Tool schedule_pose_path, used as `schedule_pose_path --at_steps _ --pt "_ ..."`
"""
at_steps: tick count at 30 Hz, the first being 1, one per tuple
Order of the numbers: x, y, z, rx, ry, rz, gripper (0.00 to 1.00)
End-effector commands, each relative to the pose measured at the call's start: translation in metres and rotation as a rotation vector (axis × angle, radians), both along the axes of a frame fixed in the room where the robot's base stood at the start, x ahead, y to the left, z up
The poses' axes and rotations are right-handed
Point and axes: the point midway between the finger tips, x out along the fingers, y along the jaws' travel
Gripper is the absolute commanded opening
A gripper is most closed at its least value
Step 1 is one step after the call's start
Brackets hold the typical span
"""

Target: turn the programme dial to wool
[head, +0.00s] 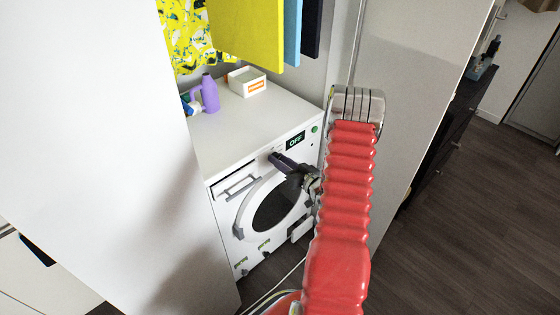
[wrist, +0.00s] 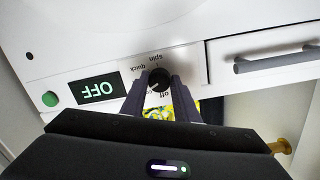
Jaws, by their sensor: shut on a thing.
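The black round programme dial (wrist: 158,80) sits on the white front panel of the washer (head: 250,125). In the wrist view, which shows the panel upside down, the words "spin", "quick" and "off" are readable around the dial; other words are hidden. I cannot tell where the dial points. The display (wrist: 82,90) reads OFF, and it also shows in the head view (head: 295,141). My gripper (wrist: 160,86) is shut on the dial, one dark finger on each side. In the head view my gripper (head: 274,158) touches the panel left of the display and hides the dial.
A green button (wrist: 49,99) lies beyond the display. The detergent drawer (head: 237,184) is at the panel's left end, above the round door (head: 272,210). A purple bottle (head: 209,94) and a white box (head: 246,82) stand on top. White panels flank the washer closely.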

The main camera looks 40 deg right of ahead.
Motion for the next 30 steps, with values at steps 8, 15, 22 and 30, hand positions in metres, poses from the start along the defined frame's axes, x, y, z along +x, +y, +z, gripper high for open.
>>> schedule_pose_path --at_steps 8,15,22,30 --pt "-0.0006 -0.0011 -0.0010 0.238 0.009 -0.001 0.05" --pt "-0.0008 -0.0020 -0.0013 0.371 0.014 -0.003 0.05" --pt "-0.0009 -0.0027 -0.0014 0.421 0.015 -0.005 0.05" --pt "-0.0011 -0.0032 -0.0015 0.426 0.015 -0.006 0.05"
